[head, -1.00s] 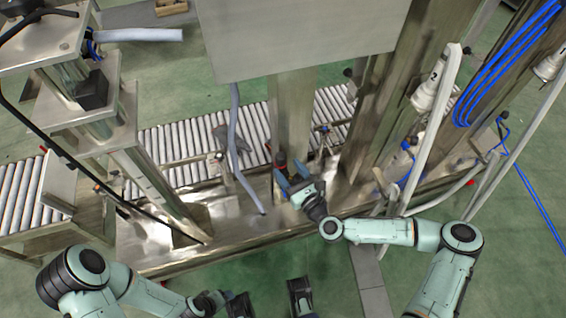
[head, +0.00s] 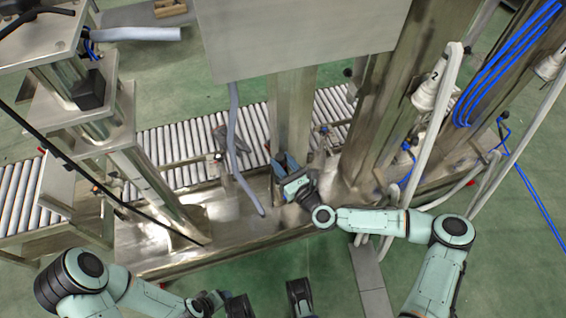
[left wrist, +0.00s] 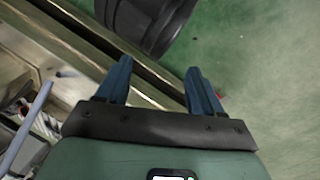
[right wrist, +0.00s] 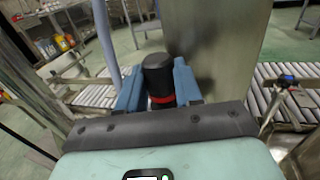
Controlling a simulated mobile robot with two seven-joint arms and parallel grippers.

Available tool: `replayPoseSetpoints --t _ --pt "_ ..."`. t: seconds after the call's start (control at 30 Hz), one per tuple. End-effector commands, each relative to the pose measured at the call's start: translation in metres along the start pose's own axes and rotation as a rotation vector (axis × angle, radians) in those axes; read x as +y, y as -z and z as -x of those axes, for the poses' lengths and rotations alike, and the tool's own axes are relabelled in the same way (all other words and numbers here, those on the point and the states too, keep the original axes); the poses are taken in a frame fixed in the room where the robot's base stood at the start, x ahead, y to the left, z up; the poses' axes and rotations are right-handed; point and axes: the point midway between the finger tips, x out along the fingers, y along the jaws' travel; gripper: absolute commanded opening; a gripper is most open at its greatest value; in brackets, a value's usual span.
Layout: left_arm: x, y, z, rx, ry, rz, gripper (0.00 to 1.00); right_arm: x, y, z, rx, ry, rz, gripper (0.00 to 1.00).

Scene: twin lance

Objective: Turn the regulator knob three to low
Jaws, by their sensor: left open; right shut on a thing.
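The regulator knob (right wrist: 158,72) is a black cylinder with a red ring at its base, seen in the right wrist view. My right gripper (right wrist: 160,88) is shut on it, with one blue finger on each side. In the head view my right gripper (head: 284,167) is at the foot of the middle steel column, and it hides the knob there. Any marking or number on the knob cannot be made out. My left gripper (left wrist: 158,85) is open and empty in the left wrist view, low over the floor by the frame's edge.
A roller conveyor (head: 185,140) runs behind the steel base (head: 140,240). A grey hose (head: 233,130) hangs left of the middle column (head: 292,110). White hoses (head: 440,110) and blue hoses (head: 500,65) hang at the right. Green floor (head: 215,290) lies open in front.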

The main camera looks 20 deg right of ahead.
Motion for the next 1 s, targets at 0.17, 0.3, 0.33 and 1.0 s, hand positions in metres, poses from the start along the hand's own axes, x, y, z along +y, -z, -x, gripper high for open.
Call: replayPoseSetpoints --t 0.17,0.3,0.33,1.0 --pt "-0.004 0.014 -0.012 0.041 0.003 0.004 0.67 -0.003 0.002 -0.001 -0.002 -0.078 -0.002 0.04" --pt "-0.005 0.019 -0.014 0.055 0.004 0.005 0.67 -0.002 0.001 0.000 -0.001 -0.116 -0.001 0.04" --pt "-0.005 0.019 -0.014 0.056 0.004 0.005 0.67 -0.002 0.000 0.000 -0.001 -0.118 -0.001 0.04" --pt "-0.005 0.019 -0.013 0.056 0.004 0.004 0.67 -0.004 0.000 0.000 -0.001 -0.114 0.000 0.61"
